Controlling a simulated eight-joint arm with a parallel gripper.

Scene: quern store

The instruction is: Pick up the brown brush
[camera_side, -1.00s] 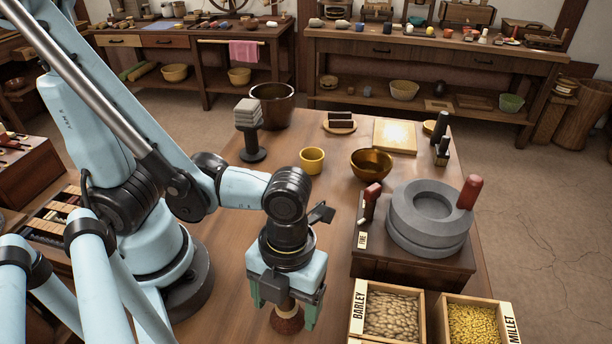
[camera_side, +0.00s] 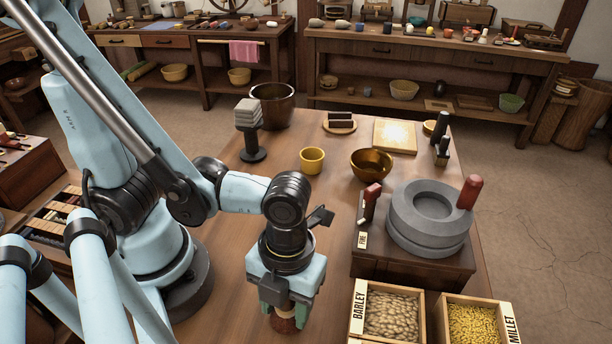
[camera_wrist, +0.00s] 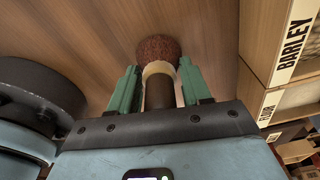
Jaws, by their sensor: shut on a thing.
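The brown brush (camera_wrist: 157,49) is under my gripper, with its round bristle head, a pale collar and a dark handle showing in the wrist view. My gripper (camera_wrist: 159,86) has its green fingers on either side of the brush near the collar, closed on it. In the side view my gripper (camera_side: 285,300) points down at the table's front, and the bristle head (camera_side: 284,325) shows below the fingers. Whether the bristles touch the table is hard to tell.
A barley box (camera_side: 390,312) and a millet box (camera_side: 474,322) stand to the right. Behind them a stone quern (camera_side: 428,240) sits on a wooden base. A yellow cup (camera_side: 312,160) and a brass bowl (camera_side: 371,163) stand farther back.

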